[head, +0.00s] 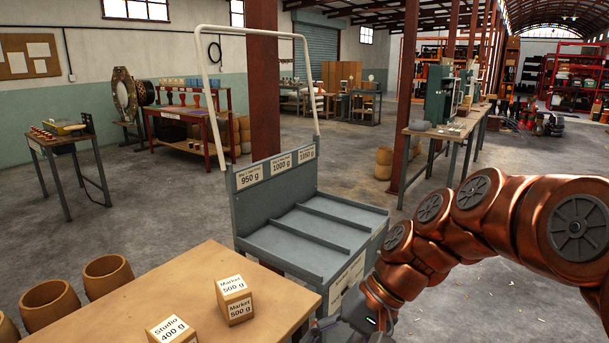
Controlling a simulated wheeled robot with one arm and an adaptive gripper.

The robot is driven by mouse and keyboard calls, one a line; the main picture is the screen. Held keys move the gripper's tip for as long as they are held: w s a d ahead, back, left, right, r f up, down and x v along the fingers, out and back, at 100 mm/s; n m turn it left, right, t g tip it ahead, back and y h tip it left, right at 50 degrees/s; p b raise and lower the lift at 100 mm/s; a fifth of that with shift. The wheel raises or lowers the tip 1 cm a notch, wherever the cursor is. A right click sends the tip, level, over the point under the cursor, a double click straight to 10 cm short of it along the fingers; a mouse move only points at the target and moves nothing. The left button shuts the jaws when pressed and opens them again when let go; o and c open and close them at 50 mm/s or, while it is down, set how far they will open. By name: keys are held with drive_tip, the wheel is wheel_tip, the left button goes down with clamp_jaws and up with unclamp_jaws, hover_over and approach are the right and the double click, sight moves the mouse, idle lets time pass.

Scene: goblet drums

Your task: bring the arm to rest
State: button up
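My copper-coloured arm reaches in from the right edge and bends down to the bottom middle. My gripper (327,331) is only partly in view at the bottom edge, just right of the wooden table (150,290). Its fingertips are cut off, so I cannot tell whether it is open or shut, or whether it holds anything. On the table stands a block (235,300) labelled Market 500 g. A block (172,331) labelled Studio 400 g stands nearer, cut by the bottom edge.
A grey cart (300,235) with a white handle frame stands behind the table; its lanes, labelled 950 g, 1000 g and 1050 g, look empty. Round wooden shells (50,304) stand left of the table. A workbench (445,128) stands behind my arm. Open floor (150,210) lies left of the cart.

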drive_tip(key=s+d+r+h+p, duration=0.3)
drive_tip(key=s+d+p, duration=0.3)
drive_tip(key=s, duration=0.3)
drive_tip(key=s+d+r+n+h+p, duration=0.1)
drive_tip(key=s+d+r+h+p, duration=0.2)
drive_tip(key=s+d+p, duration=0.3)
drive_tip(key=s+d+h, duration=0.1)
drive_tip(key=s+d, duration=0.1)
drive_tip(key=shift+s+n, duration=0.3)
drive_tip(key=shift+s, duration=0.05)
drive_tip(key=shift+d+r, duration=0.1)
